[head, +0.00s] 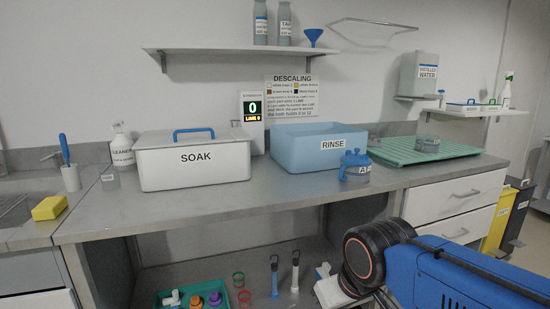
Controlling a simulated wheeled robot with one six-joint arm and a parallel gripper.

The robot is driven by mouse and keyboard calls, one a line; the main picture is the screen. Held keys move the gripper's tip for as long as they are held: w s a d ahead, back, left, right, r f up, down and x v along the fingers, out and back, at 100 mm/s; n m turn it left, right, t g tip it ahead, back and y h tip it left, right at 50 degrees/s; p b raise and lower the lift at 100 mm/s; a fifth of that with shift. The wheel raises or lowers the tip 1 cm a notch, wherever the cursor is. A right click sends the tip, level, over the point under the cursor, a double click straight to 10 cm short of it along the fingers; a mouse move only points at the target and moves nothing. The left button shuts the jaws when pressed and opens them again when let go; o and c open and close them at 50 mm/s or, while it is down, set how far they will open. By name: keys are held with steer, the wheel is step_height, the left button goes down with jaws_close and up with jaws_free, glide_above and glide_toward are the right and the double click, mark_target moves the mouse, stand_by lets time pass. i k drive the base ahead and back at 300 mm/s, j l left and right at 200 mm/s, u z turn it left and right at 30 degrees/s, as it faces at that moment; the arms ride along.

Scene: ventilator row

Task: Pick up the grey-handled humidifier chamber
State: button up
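No chamber with a clearly grey handle can be made out. A low grey round item (427,143) lies on the green ribbed drying mat (462,149) at the bench's right; I cannot tell if it is the chamber. A clear chamber with a blue lid and handle (355,166) stands upright on the bench in front of the rinse tub; its label is partly readable, starting with A. The white SOAK box (194,170) is lidded, so its inside is hidden. My blue arm reaches in at the lower right; my gripper's fingertips do not show.
The blue RINSE tub (309,152) stands mid-bench, a small display (252,122) behind. A cleaner bottle (121,146) and yellow sponge (48,208) are left. Below, a green tray (190,301) holds coloured parts. The steel bench front (250,200) is clear.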

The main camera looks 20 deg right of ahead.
mark_target(425, 143)
steer(key=z, duration=1.45)
steer(key=i+l+u, duration=0.45)
steer(key=i, duration=0.2)
